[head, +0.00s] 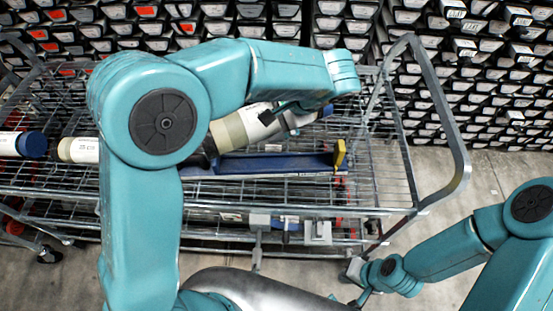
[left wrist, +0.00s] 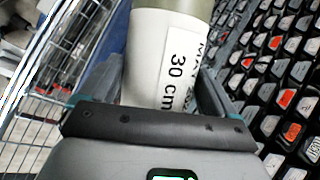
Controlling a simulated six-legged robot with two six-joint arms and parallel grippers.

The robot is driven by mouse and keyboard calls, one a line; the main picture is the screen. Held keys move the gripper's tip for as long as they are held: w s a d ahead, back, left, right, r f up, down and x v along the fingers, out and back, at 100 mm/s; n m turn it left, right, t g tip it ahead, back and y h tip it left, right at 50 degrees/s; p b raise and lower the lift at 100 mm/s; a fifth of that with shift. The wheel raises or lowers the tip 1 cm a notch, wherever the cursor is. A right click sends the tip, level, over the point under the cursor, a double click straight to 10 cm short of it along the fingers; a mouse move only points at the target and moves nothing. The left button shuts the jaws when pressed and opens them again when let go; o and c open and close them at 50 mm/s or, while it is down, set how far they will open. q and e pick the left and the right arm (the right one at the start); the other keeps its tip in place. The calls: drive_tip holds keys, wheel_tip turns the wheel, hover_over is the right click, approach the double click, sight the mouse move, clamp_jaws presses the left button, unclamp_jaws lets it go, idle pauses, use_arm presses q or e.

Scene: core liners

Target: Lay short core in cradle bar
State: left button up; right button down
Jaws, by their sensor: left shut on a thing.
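The short core (head: 228,133) is a white-labelled tube with a beige end. In the left wrist view its label on the core (left wrist: 165,62) reads "30 cm". My left gripper (head: 281,113) is shut on it, with one finger on each side. The core slants, its beige end to the lower left, just behind the cradle bar (head: 265,165) in the picture. I cannot tell whether they touch. The bar is a long blue channel with a yellow end piece (head: 340,153), and its left part is hidden by my arm. My right gripper (head: 360,292) is low at the right, its jaws unclear.
The bar lies on a wire cart (head: 385,190) with a raised grey handle (head: 450,130). Two more core pieces lie at left, one with a blue cap (head: 32,145) and one with a beige end (head: 78,150). Racks of labelled core ends (head: 475,80) stand behind. Floor shows at right.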

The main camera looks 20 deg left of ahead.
use_arm(q)
drive_tip(key=r+m, duration=0.1)
drive_tip(key=r, duration=0.1)
drive_tip(key=d+r+m+t, duration=0.1)
drive_tip(key=r+m+t, duration=0.1)
drive_tip(key=r, duration=0.1)
drive_tip(key=shift+w+d+r+m+h, duration=0.25)
drive_tip(key=shift+r+m+h, duration=0.05)
drive_tip(key=shift+m+h, duration=0.1)
drive_tip(key=shift+d+t, duration=0.15)
drive_tip(key=shift+t, duration=0.15)
wheel_tip(320, 180, down, 19)
drive_tip(key=shift+s+r+p, duration=0.1)
drive_tip(key=shift+r+p, duration=0.1)
drive_tip(key=shift+p, duration=0.35)
drive_tip(key=shift+w+f, duration=0.2)
drive_tip(key=shift+f, duration=0.3)
drive_tip(key=shift+s+d, duration=0.1)
drive_tip(key=shift+s, duration=0.05)
drive_tip(key=o, duration=1.8)
drive_tip(key=shift+s, duration=0.1)
drive_tip(key=b+v, duration=0.1)
drive_tip(key=v, duration=1.1)
